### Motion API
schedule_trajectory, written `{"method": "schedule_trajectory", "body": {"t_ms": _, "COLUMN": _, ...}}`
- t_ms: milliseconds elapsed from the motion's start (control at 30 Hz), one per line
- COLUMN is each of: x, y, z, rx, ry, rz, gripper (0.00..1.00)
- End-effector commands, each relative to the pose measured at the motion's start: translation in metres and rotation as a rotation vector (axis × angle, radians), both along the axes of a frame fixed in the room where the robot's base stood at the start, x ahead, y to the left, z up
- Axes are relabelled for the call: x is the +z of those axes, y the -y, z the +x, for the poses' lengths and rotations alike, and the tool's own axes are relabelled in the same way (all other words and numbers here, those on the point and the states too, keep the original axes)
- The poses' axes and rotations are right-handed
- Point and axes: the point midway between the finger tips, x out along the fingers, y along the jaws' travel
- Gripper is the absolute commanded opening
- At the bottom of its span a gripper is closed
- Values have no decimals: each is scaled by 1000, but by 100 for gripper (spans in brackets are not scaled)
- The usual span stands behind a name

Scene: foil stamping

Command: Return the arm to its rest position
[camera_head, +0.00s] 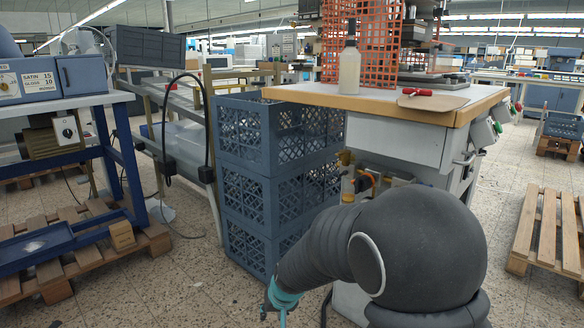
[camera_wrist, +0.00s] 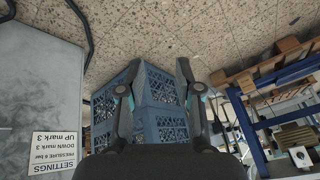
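My arm (camera_head: 420,240), dark grey and thick-jointed, fills the lower right of the head view. It bends down to the left, in front of the workbench and the stacked crates. A teal part of my gripper (camera_head: 282,298) shows at the bottom edge, with the rest cut off. In the wrist view, which looks upside down, the two dark fingers of my gripper (camera_wrist: 158,72) stand well apart. Nothing is held between them. The blue-grey crates (camera_wrist: 160,118) appear beyond the gap.
A stack of blue-grey crates (camera_head: 242,188) stands left of the workbench (camera_head: 400,105). A blue-framed table (camera_head: 60,103) and pallets (camera_head: 545,232) flank open speckled floor (camera_head: 185,285).

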Motion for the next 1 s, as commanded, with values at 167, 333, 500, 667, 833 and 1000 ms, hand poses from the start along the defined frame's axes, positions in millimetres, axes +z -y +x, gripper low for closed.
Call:
{"method": "schedule_trajectory", "body": {"t_ms": 167, "x": 43, "y": 40, "z": -60, "rx": 24, "ry": -93, "rz": -38, "gripper": 34}}
{"method": "schedule_trajectory", "body": {"t_ms": 333, "x": 77, "y": 77, "z": -112, "rx": 28, "ry": -149, "rz": -84, "gripper": 34}}
{"method": "schedule_trajectory", "body": {"t_ms": 500, "x": 107, "y": 113, "z": -160, "rx": 13, "ry": -174, "rz": -126, "gripper": 34}}
{"method": "schedule_trajectory", "body": {"t_ms": 667, "x": 131, "y": 144, "z": -200, "rx": -13, "ry": -167, "rz": -161, "gripper": 34}}
{"method": "schedule_trajectory", "body": {"t_ms": 833, "x": 153, "y": 170, "z": -235, "rx": -51, "ry": -118, "rz": -187, "gripper": 34}}
{"method": "schedule_trajectory", "body": {"t_ms": 1000, "x": 178, "y": 189, "z": -257, "rx": -104, "ry": -17, "rz": -192, "gripper": 34}}
